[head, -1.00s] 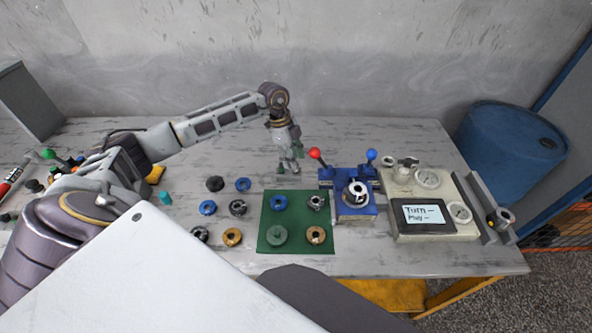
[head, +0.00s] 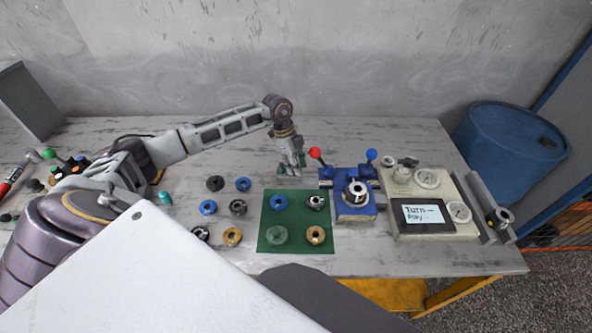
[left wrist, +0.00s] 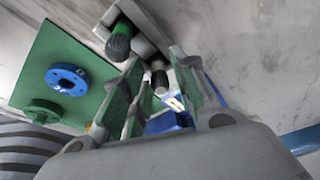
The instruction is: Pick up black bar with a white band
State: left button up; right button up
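My left gripper (head: 290,170) is over the back of the table, between the green mat and the blue fixture. In the left wrist view the left gripper (left wrist: 157,62) is open, its green-padded fingers apart. A dark round-ended bar (left wrist: 159,77) shows between the fingers, with a pale part beneath; I cannot tell whether this is the white band. A second dark bar with a green part (left wrist: 120,42) stands beside it, outside the fingers, at a grey holder (left wrist: 146,25). In the head view the gripper hides the bars. My right gripper is not in view.
The green mat (head: 268,243) carries several ring parts, with more rings to its left. The blue fixture (head: 355,211) with red and blue knobs is close right of the gripper. A gauge panel (head: 441,232) stands further right. Bare table lies behind.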

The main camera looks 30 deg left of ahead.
pick_arm(q)
grip_shut()
jog(key=shift+r, duration=0.1)
notch_tip(320, 180, up, 18)
dwell(0.8)
dwell(0.4)
jog(key=shift+r+p, duration=1.5)
jog(key=shift+r, duration=0.1)
jog(key=shift+f, duration=0.1)
dwell(0.4)
